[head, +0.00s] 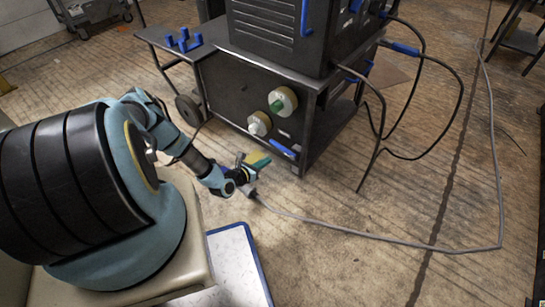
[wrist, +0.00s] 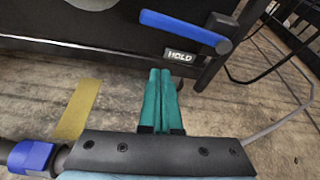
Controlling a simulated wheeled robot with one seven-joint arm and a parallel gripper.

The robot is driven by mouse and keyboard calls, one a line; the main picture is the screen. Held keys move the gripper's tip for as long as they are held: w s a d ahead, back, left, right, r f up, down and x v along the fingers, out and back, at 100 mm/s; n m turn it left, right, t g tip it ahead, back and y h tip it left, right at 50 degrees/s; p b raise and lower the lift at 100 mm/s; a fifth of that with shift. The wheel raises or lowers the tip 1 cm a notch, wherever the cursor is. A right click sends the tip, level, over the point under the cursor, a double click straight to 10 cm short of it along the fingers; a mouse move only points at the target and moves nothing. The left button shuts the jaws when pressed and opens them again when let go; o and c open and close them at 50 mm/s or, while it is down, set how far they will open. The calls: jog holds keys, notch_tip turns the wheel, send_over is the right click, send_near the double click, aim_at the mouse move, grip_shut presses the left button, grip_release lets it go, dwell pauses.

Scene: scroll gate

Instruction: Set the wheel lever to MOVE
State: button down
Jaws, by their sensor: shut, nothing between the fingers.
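The wheel lever (wrist: 182,27) has a blue handle that slopes slightly down to the right, to a dark pivot at the cart's lower corner. A plate reading HOLD (wrist: 180,56) is just below the handle. In the head view the blue lever (head: 284,151) sits low on the dark cart's front. My gripper (wrist: 160,75) has its teal fingers together with nothing between them. The fingertips are just below the HOLD plate in the wrist view, apart from the handle. In the head view my gripper (head: 262,160) is left of the lever. No MOVE label is visible.
The dark cart (head: 235,95) has two round knobs, one green-centred (head: 283,101) and one white (head: 259,123). A grey cable (head: 380,238) crosses the floor. Black cables (head: 435,150) hang at the right. A blue-edged white board (head: 238,262) is in front. Floor right of the cart is mostly clear.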

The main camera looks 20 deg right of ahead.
jog(key=v, duration=0.5)
jog(key=shift+s+d+p, duration=0.15)
jog(key=shift+p, duration=0.15)
notch_tip(320, 180, up, 21)
jog(key=a+m+g, duration=0.3)
jog(key=m+g, duration=0.7)
jog(key=m, duration=0.3)
jog(key=s+a+r+m+t+y, duration=0.1)
jog(key=s+a+r+m+y, duration=0.25)
jog(key=a+r, duration=0.45)
jog(key=s+a+r+m+t+y, duration=0.2)
jog(key=a+r+m+y, duration=0.3)
jog(key=r, duration=0.5)
jog(key=s+a+r+m+t+y, duration=0.1)
jog(key=s+a+r+m+y, duration=0.3)
jog(key=a+r, duration=0.45)
notch_tip(320, 180, up, 24)
jog(key=d+m+p, duration=0.1)
jog(key=p, duration=2.1)
jog(key=shift+w+d, duration=0.25)
jog(key=shift+w, duration=0.15)
